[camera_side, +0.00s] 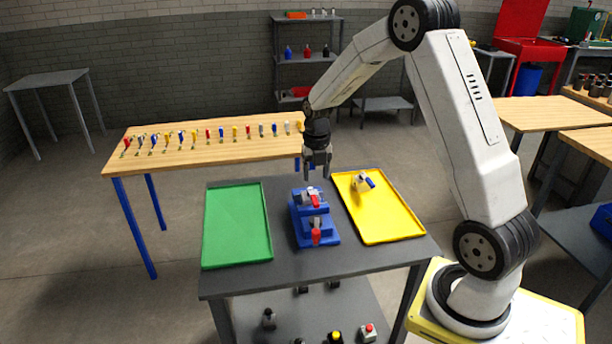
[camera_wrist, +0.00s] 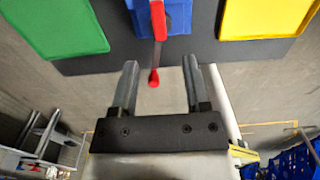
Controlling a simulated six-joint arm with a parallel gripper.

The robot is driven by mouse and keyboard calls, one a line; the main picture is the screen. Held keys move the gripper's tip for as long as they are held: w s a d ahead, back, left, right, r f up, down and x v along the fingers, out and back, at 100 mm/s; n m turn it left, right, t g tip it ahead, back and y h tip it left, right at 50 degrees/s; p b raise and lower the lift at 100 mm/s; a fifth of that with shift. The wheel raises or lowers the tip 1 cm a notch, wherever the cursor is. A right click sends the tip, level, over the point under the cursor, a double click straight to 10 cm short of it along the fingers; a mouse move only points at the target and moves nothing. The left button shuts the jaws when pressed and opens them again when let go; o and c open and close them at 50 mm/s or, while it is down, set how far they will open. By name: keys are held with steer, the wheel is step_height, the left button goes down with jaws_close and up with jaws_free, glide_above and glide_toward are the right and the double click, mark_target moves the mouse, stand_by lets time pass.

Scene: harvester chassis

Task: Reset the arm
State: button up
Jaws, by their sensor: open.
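My gripper (camera_side: 318,172) hangs above the far end of the blue fixture (camera_side: 323,236) on the dark table. Its two fingers are apart and nothing shows between them in the side view. In the wrist view my gripper (camera_wrist: 162,80) is open, with the blue fixture (camera_wrist: 176,18) and a red handle (camera_wrist: 157,40) beyond its fingertips. The fixture carries clamps with red handles; a grey and blue part seems to sit at its far end, too small to make out.
A green tray (camera_side: 237,252) lies left of the fixture and a yellow tray (camera_side: 392,228) right of it. A white and blue part (camera_side: 364,182) lies in the yellow tray. Behind stands a wooden bench (camera_side: 200,153) with a row of several coloured parts. A shelf is farther back.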

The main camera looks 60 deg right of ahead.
steer(key=s+a+m+t, duration=0.1)
steer(key=s+a+m, duration=0.5)
steer(key=a+m, duration=0.4)
steer(key=s+a+r+m+t, duration=0.1)
steer(key=s+a+m, duration=0.6)
steer(key=m, duration=1)
steer(key=shift+s+a+t, duration=0.25)
steer(key=shift+a+t, duration=0.05)
steer(key=shift+a, duration=1.3)
steer(key=shift+r, duration=0.1)
